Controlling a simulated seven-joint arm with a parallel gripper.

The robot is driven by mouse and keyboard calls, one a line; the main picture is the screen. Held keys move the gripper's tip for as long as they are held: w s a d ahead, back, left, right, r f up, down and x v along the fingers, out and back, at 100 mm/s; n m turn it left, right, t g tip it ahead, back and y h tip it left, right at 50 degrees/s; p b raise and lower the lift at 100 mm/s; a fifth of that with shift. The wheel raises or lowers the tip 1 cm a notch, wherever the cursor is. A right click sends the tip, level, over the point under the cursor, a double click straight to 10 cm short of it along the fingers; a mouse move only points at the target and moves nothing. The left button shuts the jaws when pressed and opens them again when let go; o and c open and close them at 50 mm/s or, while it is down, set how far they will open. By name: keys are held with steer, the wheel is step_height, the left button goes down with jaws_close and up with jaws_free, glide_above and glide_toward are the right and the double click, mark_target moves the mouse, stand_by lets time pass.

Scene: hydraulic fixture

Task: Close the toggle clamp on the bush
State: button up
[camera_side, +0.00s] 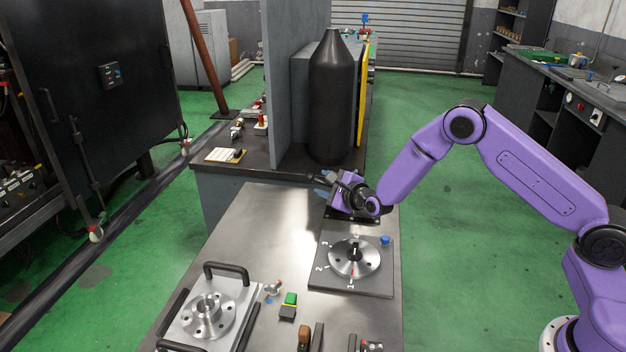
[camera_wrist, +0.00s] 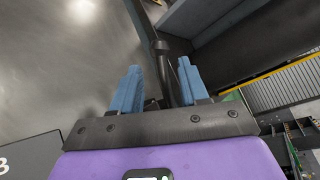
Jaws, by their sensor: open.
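My gripper (camera_side: 328,184) is at the far end of the steel table, with its blue fingers pointing left. In the wrist view, the gripper (camera_wrist: 160,68) is open, and a dark rod with a round knob (camera_wrist: 159,46) runs between the fingers. I cannot tell whether they touch it, or whether it is the toggle clamp's handle. A dark base shows below my gripper in the side view, mostly hidden by it. A bright metal, bush-like ring (camera_side: 207,308) stands upright on a round flange at the near left, away from my gripper. The clamp is not clearly identifiable.
A dark plate (camera_side: 378,284) with a round numbered dial lies near my gripper, a blue knob (camera_side: 385,240) at its corner. A green and black block (camera_side: 289,306) and a brown-handled part (camera_side: 304,338) are nearer. A black cylinder (camera_side: 333,110) stands behind. The table's middle left is clear.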

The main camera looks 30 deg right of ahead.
mark_target(316, 180)
steer(key=shift+x, duration=3.25)
jaws_close()
